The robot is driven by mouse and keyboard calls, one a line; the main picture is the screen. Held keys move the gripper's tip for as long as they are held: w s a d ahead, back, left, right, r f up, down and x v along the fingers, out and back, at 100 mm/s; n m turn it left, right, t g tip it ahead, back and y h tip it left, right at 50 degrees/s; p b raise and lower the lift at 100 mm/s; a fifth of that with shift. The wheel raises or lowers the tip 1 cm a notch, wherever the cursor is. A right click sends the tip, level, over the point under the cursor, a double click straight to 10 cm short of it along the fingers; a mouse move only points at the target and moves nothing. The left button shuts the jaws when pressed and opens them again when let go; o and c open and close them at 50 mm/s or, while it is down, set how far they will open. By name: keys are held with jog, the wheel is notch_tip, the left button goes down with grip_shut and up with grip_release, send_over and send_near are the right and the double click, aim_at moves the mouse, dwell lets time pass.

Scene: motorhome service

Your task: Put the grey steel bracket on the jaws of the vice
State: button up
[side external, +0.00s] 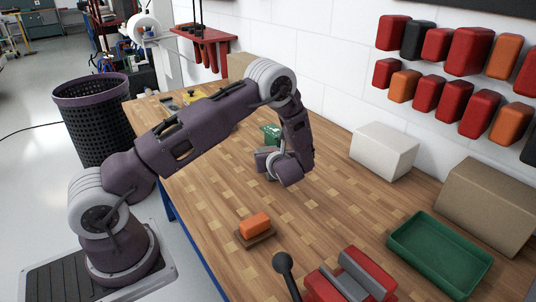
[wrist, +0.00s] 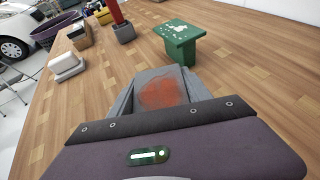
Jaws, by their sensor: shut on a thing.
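My gripper (side external: 268,166) hangs over the wooden bench, well behind and left of the vice, in the side view. In the wrist view my gripper (wrist: 161,86) is shut on a grey piece with a rusty red patch, which I take to be the steel bracket (wrist: 161,94). The fingers stand on both sides of it. In the side view I cannot make out the bracket apart from the gripper. The vice (side external: 380,268) has a red body and grey jaws, at the front edge of the picture. Nothing lies on its visible jaws.
An orange block on a brown base (side external: 255,226) stands between gripper and vice. A green tray (side external: 407,262) is right of the vice. A white box (side external: 384,151) and a cardboard box (side external: 490,205) line the wall. A green stand (wrist: 180,44) is close beyond the gripper.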

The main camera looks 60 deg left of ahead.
jog(key=o, duration=1.7)
jog(key=shift+f, duration=0.15)
jog(key=r+v, duration=0.1)
jog(key=v, duration=1.1)
jog(key=s+r+n+g+h, duration=0.1)
jog(key=s+r+n+g, duration=0.2)
jog(key=s+r+n, duration=0.45)
jog(key=s+d+r+n+h, duration=0.4)
jog(key=s+n, duration=0.1)
jog(key=s, duration=0.3)
jog(key=s+d+r+n+h, duration=0.4)
jog(key=s+d+n, duration=0.1)
jog(key=s, duration=0.3)
jog(key=shift+r+n, duration=0.4)
jog(key=shift+n, duration=0.25)
jog(key=shift+o, duration=0.4)
jog(key=s+d+r+n+t+h, duration=0.2)
jog(key=s+d+n+t+h, duration=0.1)
jog(key=d, duration=0.3)
jog(key=shift+s+r+n+h, duration=0.25)
jog(key=shift+s+n+h, duration=0.05)
